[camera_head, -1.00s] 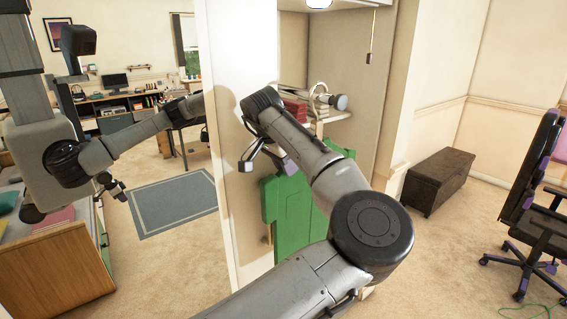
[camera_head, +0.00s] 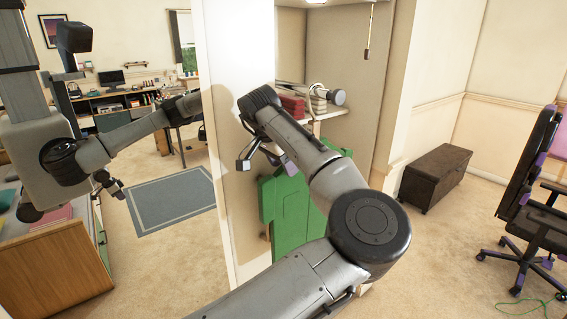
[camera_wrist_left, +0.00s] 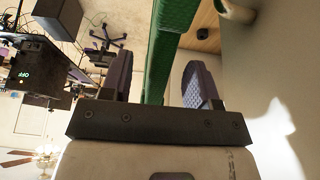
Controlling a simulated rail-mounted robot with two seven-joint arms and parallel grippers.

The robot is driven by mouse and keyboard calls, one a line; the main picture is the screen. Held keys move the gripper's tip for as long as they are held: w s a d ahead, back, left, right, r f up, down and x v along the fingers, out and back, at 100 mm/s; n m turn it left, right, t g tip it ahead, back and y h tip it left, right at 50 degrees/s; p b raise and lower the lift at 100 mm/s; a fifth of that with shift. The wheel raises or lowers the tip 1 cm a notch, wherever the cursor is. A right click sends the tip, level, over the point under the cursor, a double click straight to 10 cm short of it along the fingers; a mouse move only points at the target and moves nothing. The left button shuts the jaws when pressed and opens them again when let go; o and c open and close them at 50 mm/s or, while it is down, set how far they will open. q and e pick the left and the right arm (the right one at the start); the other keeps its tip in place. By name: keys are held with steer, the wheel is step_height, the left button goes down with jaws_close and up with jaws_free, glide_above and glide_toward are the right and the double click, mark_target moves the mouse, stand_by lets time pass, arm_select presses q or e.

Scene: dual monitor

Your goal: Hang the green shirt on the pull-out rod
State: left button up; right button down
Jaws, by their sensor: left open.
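The green shirt (camera_head: 290,213) hangs upright in the open closet, partly behind my left arm. It shows as a narrow green strip (camera_wrist_left: 165,50) in the left wrist view. My left gripper (camera_head: 264,160) is open at the shirt's upper left; in the wrist view the strip lies between its fingers (camera_wrist_left: 150,82). I cannot tell whether the fingers touch it. A silver rod with a round grey end (camera_head: 338,97) sticks out above the shirt, apart from it; it looks like the pull-out rod. What holds the shirt up is hidden. I cannot make out my right gripper.
A white closet panel (camera_head: 230,120) stands left of the shirt. Red folded items (camera_head: 291,106) lie on the shelf by the rod. A dark chest (camera_head: 436,178) and an office chair (camera_head: 532,200) stand right, with open carpet between. A pull cord (camera_head: 369,40) hangs above.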

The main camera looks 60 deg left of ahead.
arm_select(q)
steer(key=v, duration=1.4)
steer(key=shift+p, duration=0.3)
steer(key=shift+w+f, duration=0.1)
